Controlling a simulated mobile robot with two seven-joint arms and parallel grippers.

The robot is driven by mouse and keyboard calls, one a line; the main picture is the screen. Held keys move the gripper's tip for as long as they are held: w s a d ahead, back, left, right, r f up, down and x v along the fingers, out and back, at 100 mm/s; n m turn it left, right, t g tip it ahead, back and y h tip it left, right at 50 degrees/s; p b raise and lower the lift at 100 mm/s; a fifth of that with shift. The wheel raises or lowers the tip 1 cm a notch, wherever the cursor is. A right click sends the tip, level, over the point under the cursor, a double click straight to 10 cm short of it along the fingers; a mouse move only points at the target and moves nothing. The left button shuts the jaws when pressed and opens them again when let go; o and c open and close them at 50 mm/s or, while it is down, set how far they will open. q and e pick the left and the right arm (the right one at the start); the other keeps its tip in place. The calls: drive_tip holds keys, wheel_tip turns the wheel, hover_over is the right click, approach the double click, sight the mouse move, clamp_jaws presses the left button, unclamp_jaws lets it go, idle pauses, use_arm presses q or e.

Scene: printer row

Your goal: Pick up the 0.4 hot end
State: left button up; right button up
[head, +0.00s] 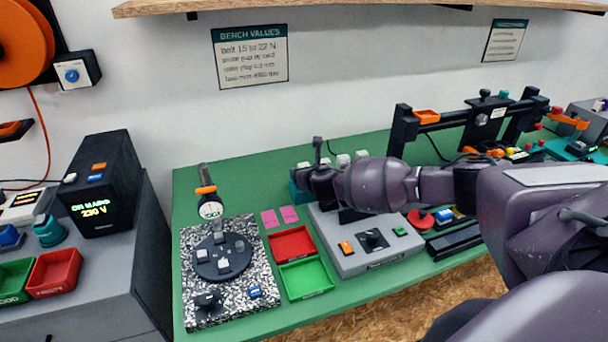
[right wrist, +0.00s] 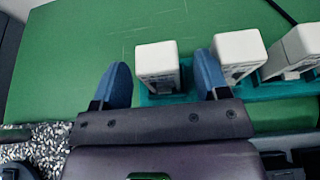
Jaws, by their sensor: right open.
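Several pale grey hot ends stand in a row in a teal rack (right wrist: 185,97) in the right wrist view. The leftmost hot end (right wrist: 157,60) appears between my right gripper's open blue fingers (right wrist: 161,78). A second hot end (right wrist: 238,48) is just beyond the right finger, and a third (right wrist: 293,50) is at the right edge. Their small labels are not readable, so I cannot tell which is 0.4. In the head view my right gripper (head: 312,180) is over the rack's left end (head: 299,192) and hides part of it. My left gripper is not in view.
A grey control box (head: 370,260) stands in front of the rack. Left of it are a red tray (head: 292,244), a green tray (head: 306,279) and a speckled plate (head: 198,313) with a dial gauge (head: 210,209). The green mat behind the rack is clear.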

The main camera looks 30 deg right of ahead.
drive_tip(key=c, duration=1)
drive_tip(key=shift+r, duration=0.15)
drive_tip(key=shift+c, duration=0.2)
